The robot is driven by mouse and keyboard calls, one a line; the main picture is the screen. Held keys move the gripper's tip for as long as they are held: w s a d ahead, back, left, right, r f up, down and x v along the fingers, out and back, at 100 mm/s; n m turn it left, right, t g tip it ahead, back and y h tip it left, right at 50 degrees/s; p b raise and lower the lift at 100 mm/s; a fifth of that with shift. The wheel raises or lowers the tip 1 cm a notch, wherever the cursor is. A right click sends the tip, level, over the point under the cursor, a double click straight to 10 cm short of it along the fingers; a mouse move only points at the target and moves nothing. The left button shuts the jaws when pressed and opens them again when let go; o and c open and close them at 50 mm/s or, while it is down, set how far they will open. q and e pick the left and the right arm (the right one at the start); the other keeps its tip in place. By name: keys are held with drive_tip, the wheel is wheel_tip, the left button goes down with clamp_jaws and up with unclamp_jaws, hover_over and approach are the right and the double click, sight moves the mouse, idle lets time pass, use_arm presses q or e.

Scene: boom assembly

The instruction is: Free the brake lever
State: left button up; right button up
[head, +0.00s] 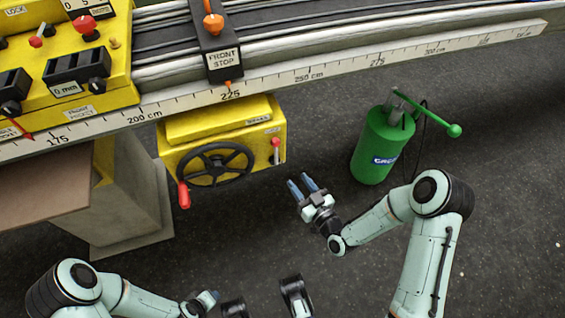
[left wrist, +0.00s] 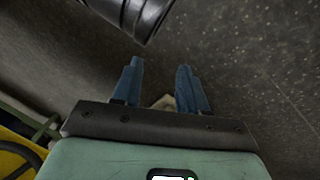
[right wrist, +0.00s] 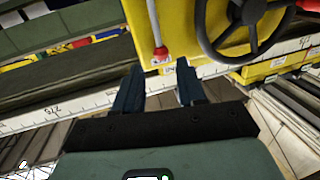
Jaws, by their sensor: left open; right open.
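The brake lever (head: 276,148) is a small upright lever with a red knob on the right of the yellow handwheel box's front. It also shows in the right wrist view (right wrist: 154,27), its red knob close beyond the fingertips. My right gripper (head: 300,185) is open and empty, below and right of the lever, apart from it. Its two blue fingers (right wrist: 158,80) point toward the knob in the right wrist view. My left gripper (head: 209,297) is low in the head view, mostly hidden. Its fingers (left wrist: 158,72) are open and empty over the floor.
The yellow box (head: 222,128) carries a black handwheel (head: 214,164) with a red handle, beside the lever. A long ruled rail (head: 330,70) runs above. A green canister (head: 383,147) stands right of my right gripper. The grey floor between is clear.

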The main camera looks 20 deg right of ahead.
sight(276, 153)
use_arm(q)
drive_tip(key=s+f+g+b, duration=0.2)
drive_tip(key=s+f, duration=0.3)
drive_tip(key=shift+s+a+b, duration=0.15)
drive_tip(key=shift+a+b, duration=0.2)
drive_tip(key=shift+a, duration=0.1)
use_arm(e)
drive_tip(key=x, duration=1.3)
drive_tip(key=shift+w+r, duration=0.25)
drive_tip(key=shift+r, duration=0.2)
drive_tip(key=shift+d, duration=0.1)
clamp_jaws()
